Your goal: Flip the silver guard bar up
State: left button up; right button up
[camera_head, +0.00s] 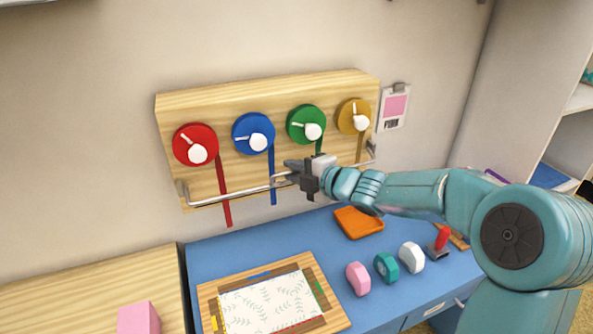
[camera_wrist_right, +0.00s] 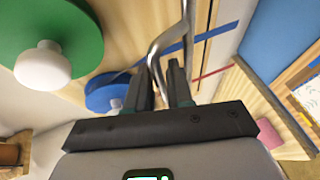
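The silver guard bar (camera_head: 235,192) runs along the lower front of the wooden board (camera_head: 235,90), in front of hanging coloured strips. Its ends meet small brackets near the board's lower corners. My right gripper (camera_head: 284,174) is at the middle of the bar, coming from the right. In the right wrist view the bar (camera_wrist_right: 159,45) passes between the two close-set fingers of the right gripper (camera_wrist_right: 160,82), which look shut on it. The gripper hides part of the bar in the head view. My left gripper is not in view.
The board carries red (camera_head: 190,140), blue (camera_head: 247,127), green (camera_head: 302,120) and yellow (camera_head: 350,112) discs with white knobs. On the blue desk (camera_head: 210,250) are an orange tray (camera_head: 360,223), pink, teal and white pieces, a red-handled stamp (camera_head: 441,238) and a framed leaf-patterned sheet (camera_head: 265,305).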

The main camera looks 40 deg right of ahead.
jog(key=v, duration=1.6)
jog(key=shift+s, duration=0.2)
